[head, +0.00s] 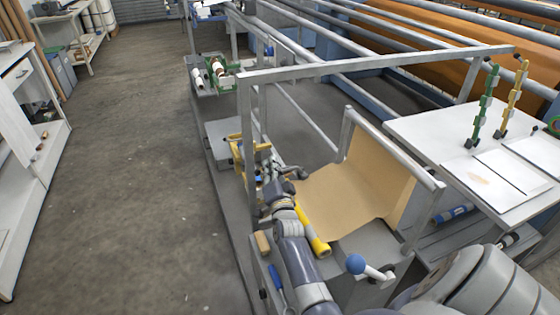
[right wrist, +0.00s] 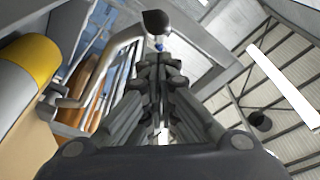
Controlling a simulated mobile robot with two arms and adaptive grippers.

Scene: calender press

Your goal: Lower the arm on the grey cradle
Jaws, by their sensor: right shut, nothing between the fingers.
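A grey cradle-like frame (head: 348,128) with a tan sheet (head: 350,185) hanging in it stands right of the middle in the head view. A short pale lever with a blue ball (head: 355,264) sits on the front of its base. I cannot tell for sure which part is the task's arm. My right gripper (head: 287,178) is at the left side of the frame, beside a grey upright post. In the right wrist view its fingers (right wrist: 158,75) are shut and empty, pointing up toward a dark round knob (right wrist: 156,22). My left gripper is out of view.
A yellow-ended roller (head: 318,247) lies close to my right arm; its yellow end also shows in the right wrist view (right wrist: 32,62). Grey overhead rails (head: 370,63) cross above. A white table (head: 430,130) stands on the right. The floor on the left is open.

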